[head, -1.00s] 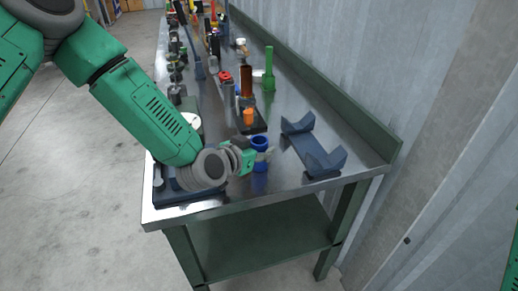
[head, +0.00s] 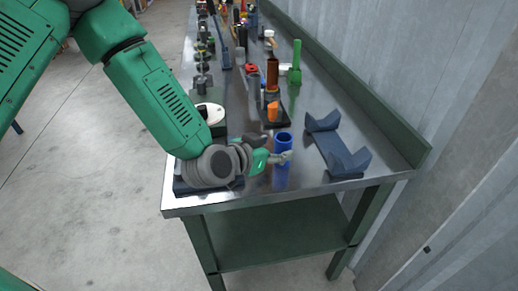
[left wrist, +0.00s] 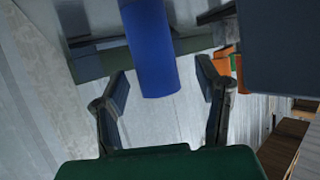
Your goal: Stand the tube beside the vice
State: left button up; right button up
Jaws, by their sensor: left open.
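The blue tube (head: 283,143) stands upright near the front end of the metal bench, with its open top showing. My left gripper (head: 272,157) is at its left side, low over the bench. In the left wrist view the tube (left wrist: 150,50) comes down from the top between the two spread fingers of my left gripper (left wrist: 160,88), with gaps on both sides. A dark blue base (head: 180,187), perhaps the vice, lies at the bench's front left corner, mostly hidden by my left arm. My right gripper is out of view.
A dark blue V-ended cradle (head: 337,147) lies right of the tube. Behind are an orange piece (head: 273,111), a brown tube (head: 272,73), a green post (head: 296,60) and a white round piece (head: 211,113). Bare bench lies between tube and cradle.

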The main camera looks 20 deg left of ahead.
pick_arm(q)
jog(key=v, duration=0.8)
jog(key=shift+r, duration=0.25)
jog(key=shift+s, duration=0.15)
